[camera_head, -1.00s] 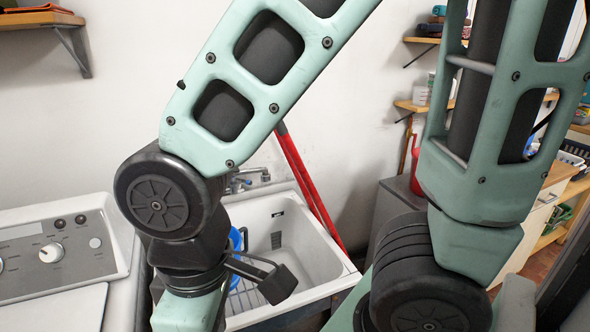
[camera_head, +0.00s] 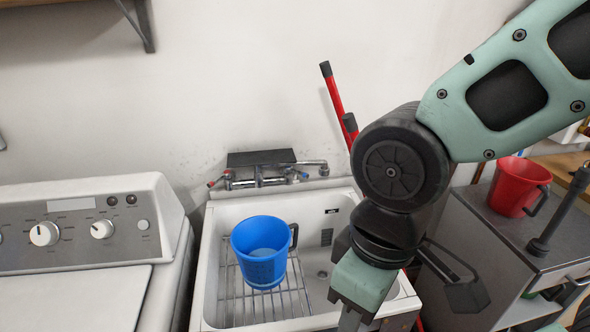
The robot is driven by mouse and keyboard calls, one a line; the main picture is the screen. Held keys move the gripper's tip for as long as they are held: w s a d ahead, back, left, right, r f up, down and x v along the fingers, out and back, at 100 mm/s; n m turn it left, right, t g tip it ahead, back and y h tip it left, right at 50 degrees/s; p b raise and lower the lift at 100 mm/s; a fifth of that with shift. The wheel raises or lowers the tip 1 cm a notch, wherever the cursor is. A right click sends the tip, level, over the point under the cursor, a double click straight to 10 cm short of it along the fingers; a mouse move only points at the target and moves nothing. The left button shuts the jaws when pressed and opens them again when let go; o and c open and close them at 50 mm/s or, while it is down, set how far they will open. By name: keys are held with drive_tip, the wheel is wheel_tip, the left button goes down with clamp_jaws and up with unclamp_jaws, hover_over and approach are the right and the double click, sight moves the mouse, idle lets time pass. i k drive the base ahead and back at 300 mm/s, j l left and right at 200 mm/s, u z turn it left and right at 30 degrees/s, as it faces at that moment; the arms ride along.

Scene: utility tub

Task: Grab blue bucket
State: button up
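The blue bucket (camera_head: 259,252) stands upright on a wire rack (camera_head: 283,304) inside the white utility tub (camera_head: 212,277). Its dark handle is on its right side, toward my arm. The bucket is fully in sight, and its light blue inside shows from above. My arm comes in from the upper right and its wrist hangs over the right part of the tub, to the right of the bucket and apart from it. My gripper's fingers are not visible; the wrist runs down to the lower edge of the picture.
A faucet (camera_head: 265,176) sits behind the tub. A washing machine (camera_head: 75,235) stands on the left. On the right, a red bucket (camera_head: 517,188) stands on a grey cabinet (camera_head: 487,222). Red poles (camera_head: 333,92) lean on the wall behind my arm.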

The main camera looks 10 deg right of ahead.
sight(260, 245)
drive_tip(key=i+l, duration=0.1)
drive_tip(key=l, duration=0.25)
drive_tip(key=i+l, duration=0.15)
drive_tip(key=l, duration=0.15)
drive_tip(key=i+l+u, duration=0.1)
drive_tip(key=l, duration=0.25)
drive_tip(key=i+l, duration=0.1)
drive_tip(key=l, duration=0.25)
